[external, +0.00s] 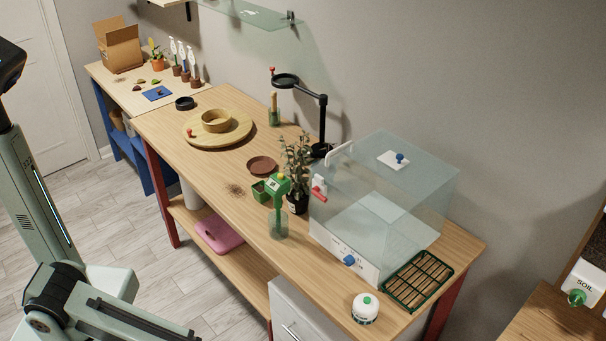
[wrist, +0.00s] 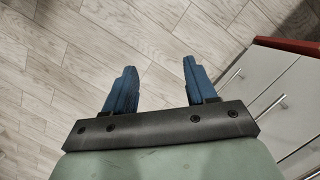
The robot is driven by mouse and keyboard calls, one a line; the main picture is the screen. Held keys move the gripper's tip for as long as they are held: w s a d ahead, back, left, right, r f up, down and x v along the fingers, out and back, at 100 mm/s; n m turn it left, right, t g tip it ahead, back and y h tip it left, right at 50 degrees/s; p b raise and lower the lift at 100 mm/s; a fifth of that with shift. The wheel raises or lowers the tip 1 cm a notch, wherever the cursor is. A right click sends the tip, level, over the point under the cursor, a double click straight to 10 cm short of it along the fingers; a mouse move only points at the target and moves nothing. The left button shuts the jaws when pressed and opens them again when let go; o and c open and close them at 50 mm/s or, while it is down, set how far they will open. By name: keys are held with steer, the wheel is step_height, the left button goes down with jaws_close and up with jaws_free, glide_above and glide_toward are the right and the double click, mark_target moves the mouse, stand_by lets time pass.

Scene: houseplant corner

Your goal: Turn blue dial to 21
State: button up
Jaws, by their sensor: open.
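A blue dial (external: 349,260) sits low on the white front panel of a clear glass-like box (external: 384,205) at the right end of the wooden bench. The dial's setting is too small to read. Another blue knob (external: 400,157) is on the box's top plate. My gripper (wrist: 157,85) shows in the wrist view with its two blue fingers spread apart and nothing between them. It points at the floor, with the cabinet front to its right. In the external view my arm is at the left, away from the box, and the gripper itself cannot be made out.
A white round timer-like item (external: 365,308) and a green-framed rack (external: 418,280) lie near the dial. A cabinet (wrist: 285,95) stands below the bench.

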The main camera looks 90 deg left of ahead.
steer(key=w+a+r+t+y, duration=0.2)
steer(key=w+r+t, duration=0.1)
steer(key=w+r, duration=0.65)
steer(key=w+a+r+t+y, duration=0.1)
steer(key=w+a+r+t, duration=0.15)
steer(key=w+r, duration=0.7)
steer(key=w+a+r+t+y, duration=0.1)
steer(key=w+a+r+y, duration=0.15)
steer(key=r, duration=0.55)
steer(key=w+a+r+t+y, duration=0.1)
steer(key=a+r+t, duration=0.15)
steer(key=r, duration=0.45)
steer(key=n+t+y, duration=0.2)
steer(key=n+y, duration=0.1)
steer(key=y, duration=0.2)
glide_toward(346, 263)
steer(key=v, duration=0.5)
steer(key=w+a+f, duration=0.1)
steer(key=w+a, duration=0.1)
steer(key=a, duration=0.1)
steer(key=w+a+f+n, duration=0.1)
steer(key=w+a, duration=0.2)
steer(key=a, duration=0.1)
steer(key=w+a+f+n, duration=0.1)
steer(key=w+a+f, duration=0.1)
steer(key=a, duration=0.1)
steer(key=shift+w+a, duration=0.2)
steer(key=c, duration=1)
